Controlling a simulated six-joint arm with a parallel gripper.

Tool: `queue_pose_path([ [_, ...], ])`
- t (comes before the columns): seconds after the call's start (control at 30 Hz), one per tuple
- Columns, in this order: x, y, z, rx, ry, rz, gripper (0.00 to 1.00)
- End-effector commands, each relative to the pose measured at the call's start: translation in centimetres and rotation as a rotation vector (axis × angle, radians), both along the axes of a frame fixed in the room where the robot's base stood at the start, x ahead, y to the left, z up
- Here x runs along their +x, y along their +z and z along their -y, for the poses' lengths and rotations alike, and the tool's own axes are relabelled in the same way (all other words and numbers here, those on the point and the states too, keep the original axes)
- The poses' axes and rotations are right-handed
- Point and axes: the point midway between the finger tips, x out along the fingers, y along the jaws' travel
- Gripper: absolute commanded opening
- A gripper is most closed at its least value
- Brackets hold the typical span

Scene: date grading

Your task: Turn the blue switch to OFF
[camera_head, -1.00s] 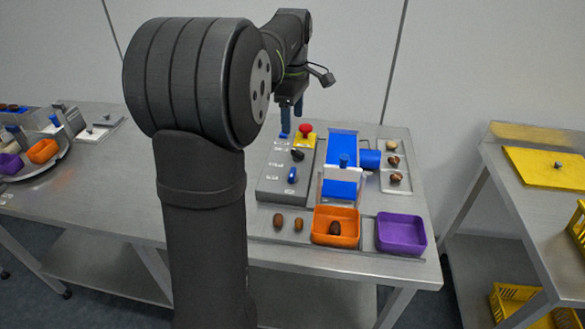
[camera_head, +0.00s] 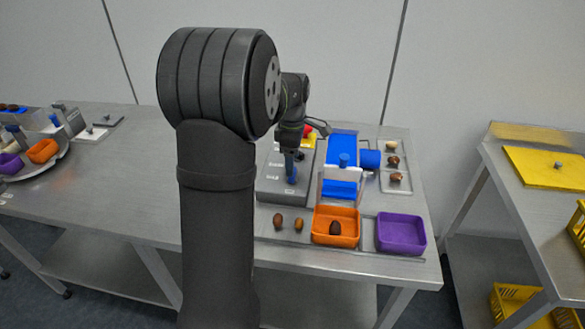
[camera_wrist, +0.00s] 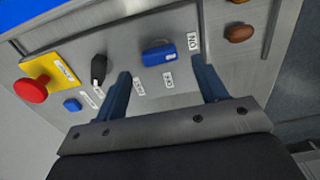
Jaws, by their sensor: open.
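The blue switch (camera_wrist: 158,53) sits on the grey panel (camera_wrist: 220,60) in the wrist view. Its long handle lies roughly sideways, with its right end towards the ON label (camera_wrist: 193,41). Another label (camera_wrist: 168,80) lies just below the switch; its text is hard to read. My gripper (camera_wrist: 161,68) is open, one finger on each side of the switch in the picture, with nothing between the fingers. I cannot tell whether a finger touches it. In the head view my gripper (camera_head: 291,172) is low over the panel and largely covers the switch.
A black knob (camera_wrist: 99,69), a red button (camera_wrist: 31,90) on yellow and a small blue button (camera_wrist: 72,105) share the panel. A blue conveyor (camera_head: 341,150) stands to its right. Orange (camera_head: 350,212) and purple (camera_head: 402,246) trays and loose dates lie in front.

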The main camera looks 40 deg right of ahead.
Motion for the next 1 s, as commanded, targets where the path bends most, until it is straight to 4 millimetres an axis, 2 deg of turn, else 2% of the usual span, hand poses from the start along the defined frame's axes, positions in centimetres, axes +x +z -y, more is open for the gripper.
queue_pose_path([
  [0.1, 0.0, -2.0, 0.0, 0.001, 0.000, -0.001, 0.65],
  [0.2, 0.0, -3.0, 0.0, 0.001, 0.000, -0.001, 0.65],
  [0.6, 0.0, -3.8, 0.0, -0.001, 0.000, 0.001, 0.65],
  [0.67, 0.0, -3.8, 0.0, -0.001, 0.000, 0.001, 0.56],
  [0.83, 0.0, -3.7, 0.0, -0.001, 0.000, 0.001, 0.22],
  [1.0, 0.0, -3.7, 0.0, -0.001, -0.004, 0.001, 0.21],
])
